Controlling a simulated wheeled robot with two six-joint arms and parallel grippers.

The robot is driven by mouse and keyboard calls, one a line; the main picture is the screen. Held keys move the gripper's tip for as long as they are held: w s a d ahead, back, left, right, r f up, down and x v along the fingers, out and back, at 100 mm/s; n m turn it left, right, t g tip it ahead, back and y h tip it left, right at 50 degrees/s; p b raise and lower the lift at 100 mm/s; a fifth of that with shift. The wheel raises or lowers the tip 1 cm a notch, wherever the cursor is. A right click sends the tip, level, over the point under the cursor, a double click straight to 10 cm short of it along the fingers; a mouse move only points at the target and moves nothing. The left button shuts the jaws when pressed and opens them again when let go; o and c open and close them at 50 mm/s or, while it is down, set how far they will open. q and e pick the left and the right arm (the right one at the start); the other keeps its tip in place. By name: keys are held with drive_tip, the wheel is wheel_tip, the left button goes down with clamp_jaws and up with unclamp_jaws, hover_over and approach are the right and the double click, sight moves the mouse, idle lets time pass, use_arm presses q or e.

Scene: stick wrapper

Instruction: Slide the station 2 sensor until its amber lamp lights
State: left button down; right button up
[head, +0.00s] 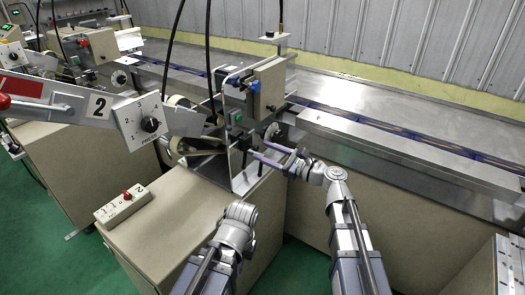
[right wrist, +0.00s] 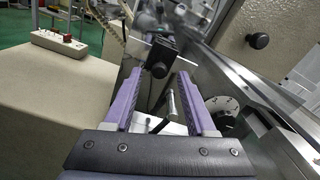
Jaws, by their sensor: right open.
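The station 2 sensor is probably the small black block (right wrist: 160,56) on a bracket, seen in the right wrist view just beyond and between my fingertips; I see no lit amber lamp on it. My right gripper (head: 259,149) reaches the wrapper head from the right with two purple fingers apart. In the right wrist view the gripper (right wrist: 160,78) is open, and a metal rod (right wrist: 170,105) shows between its fingers; I cannot tell whether anything touches. My left arm ends in a grey wrist (head: 240,212) over the cabinet, its fingers not clear.
A switch box (head: 123,204) with a red switch lies on the cabinet top (head: 165,235). The metal conveyor rail (head: 370,140) runs right. A black knob (right wrist: 258,41) sits close right in the wrist view.

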drive_tip(key=shift+x, duration=0.8)
drive_tip(key=shift+c, duration=0.2)
clamp_jaws()
idle(0.7)
